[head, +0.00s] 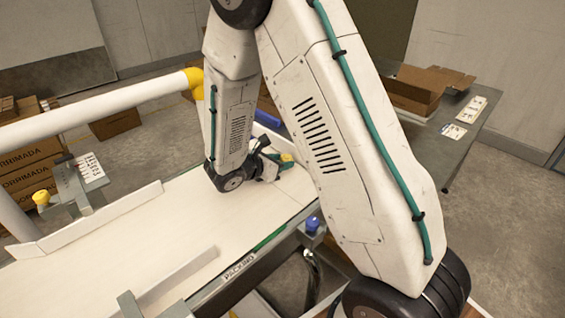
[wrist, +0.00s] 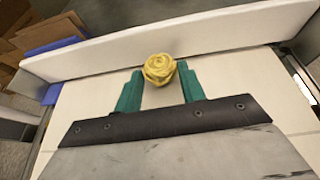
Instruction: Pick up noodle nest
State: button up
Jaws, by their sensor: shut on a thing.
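The noodle nest (wrist: 159,69) is a small yellow coiled bundle. In the wrist view it sits between the tips of my gripper's two green fingers (wrist: 160,88). My gripper is shut on it, with a finger against each side. The white belt (wrist: 85,102) lies beneath. I cannot tell whether the nest touches the belt or is held just above it.
A white guide rail (wrist: 200,35) runs just beyond the nest. Side guides (head: 90,220) and a grey bracket (head: 80,185) line the belt. A dark table (head: 455,135) with an open cardboard box (head: 415,92) stands at right. Cartons (head: 28,165) are at left.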

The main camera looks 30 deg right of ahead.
notch_tip(320, 180, up, 6)
jog(key=shift+r, duration=0.15)
jog(key=s+a, duration=0.1)
jog(key=a, duration=0.5)
jog(key=s+a, duration=0.1)
jog(key=a, duration=0.5)
jog(key=s+a, duration=0.1)
jog(key=a, duration=0.6)
jog(key=shift+s+a, duration=0.1)
jog(key=shift+s, duration=0.3)
jog(key=shift+w, duration=0.1)
